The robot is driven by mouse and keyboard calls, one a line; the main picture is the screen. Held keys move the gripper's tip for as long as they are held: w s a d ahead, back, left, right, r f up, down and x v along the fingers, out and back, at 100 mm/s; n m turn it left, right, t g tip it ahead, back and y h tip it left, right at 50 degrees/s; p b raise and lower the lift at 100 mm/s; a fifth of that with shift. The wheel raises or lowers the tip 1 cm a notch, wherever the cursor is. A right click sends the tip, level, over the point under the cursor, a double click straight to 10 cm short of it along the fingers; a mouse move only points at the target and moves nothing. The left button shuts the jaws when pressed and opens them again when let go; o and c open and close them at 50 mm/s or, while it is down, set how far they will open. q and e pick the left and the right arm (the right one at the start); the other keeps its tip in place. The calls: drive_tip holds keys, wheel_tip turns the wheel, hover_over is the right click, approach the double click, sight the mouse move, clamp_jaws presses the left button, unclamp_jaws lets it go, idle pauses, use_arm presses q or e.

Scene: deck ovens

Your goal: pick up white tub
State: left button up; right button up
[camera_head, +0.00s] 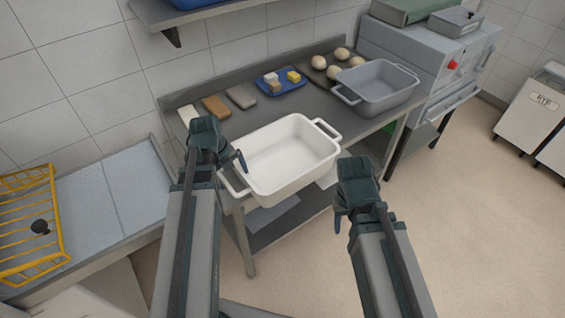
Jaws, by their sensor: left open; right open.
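The white tub (287,158) is an empty rectangular container with a loop handle at each short end. It sits upright at the front of the dark counter, its near edge close to the counter's front edge. My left gripper (226,164) is open beside the tub's left end, close to the left handle (233,184); I cannot tell if they touch. My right gripper (344,212) is open and empty, in front of and below the right handle (328,129), apart from the tub.
A grey tub (377,88) stands right of the white tub. Behind are a blue tray (268,88) with small blocks, dough balls (342,54) on a board and several flat slabs (242,96). A yellow rack (30,225) stands at left.

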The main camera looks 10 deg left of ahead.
use_arm(q)
drive_tip(key=shift+c, duration=0.3)
clamp_jaws()
idle(0.3)
